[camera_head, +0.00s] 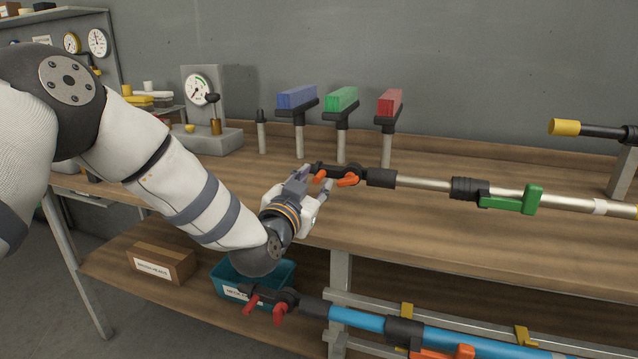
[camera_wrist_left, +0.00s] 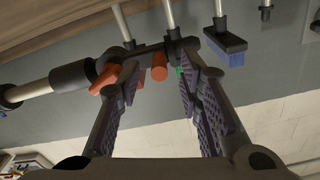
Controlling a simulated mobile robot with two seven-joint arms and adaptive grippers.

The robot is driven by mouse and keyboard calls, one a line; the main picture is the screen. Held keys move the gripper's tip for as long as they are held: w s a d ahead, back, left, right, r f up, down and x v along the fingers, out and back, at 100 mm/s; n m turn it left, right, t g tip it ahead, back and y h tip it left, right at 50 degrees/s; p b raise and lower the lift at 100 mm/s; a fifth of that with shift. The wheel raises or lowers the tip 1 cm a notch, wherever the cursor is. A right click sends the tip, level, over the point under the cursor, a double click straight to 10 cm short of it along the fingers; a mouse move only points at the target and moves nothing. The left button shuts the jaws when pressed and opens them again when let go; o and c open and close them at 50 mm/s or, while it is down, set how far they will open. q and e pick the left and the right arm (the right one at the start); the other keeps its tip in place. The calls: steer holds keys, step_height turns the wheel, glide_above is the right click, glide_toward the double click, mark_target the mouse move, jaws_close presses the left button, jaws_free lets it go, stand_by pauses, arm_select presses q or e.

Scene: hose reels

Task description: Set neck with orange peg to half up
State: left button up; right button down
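The dark neck (camera_head: 338,170) with orange pegs sits at the left end of a silver pole (camera_head: 420,184) above the bench. One orange peg (camera_head: 348,181) is a lever near the pole's collar; a shorter orange peg (camera_head: 320,176) is at the neck's free end. My left gripper (camera_head: 313,181) is at that free end, its fingers apart. In the left wrist view the short orange peg (camera_wrist_left: 159,73) lies in the gap between the fingers, and the neck (camera_wrist_left: 148,50) lies just beyond them. I cannot tell whether a finger touches it. My right gripper is not in view.
Brush heads in blue (camera_head: 297,97), green (camera_head: 342,99) and red (camera_head: 390,102) stand on posts behind the neck. A green lever (camera_head: 511,199) is on the pole. Below are a blue pole (camera_head: 362,320) with red pegs, a teal bin (camera_head: 278,272) and a cardboard box (camera_head: 161,262).

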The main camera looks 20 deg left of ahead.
mark_target(329, 174)
arm_select(q)
steer(key=shift+w, duration=1.1)
jaws_close()
steer(key=shift+r, duration=0.1)
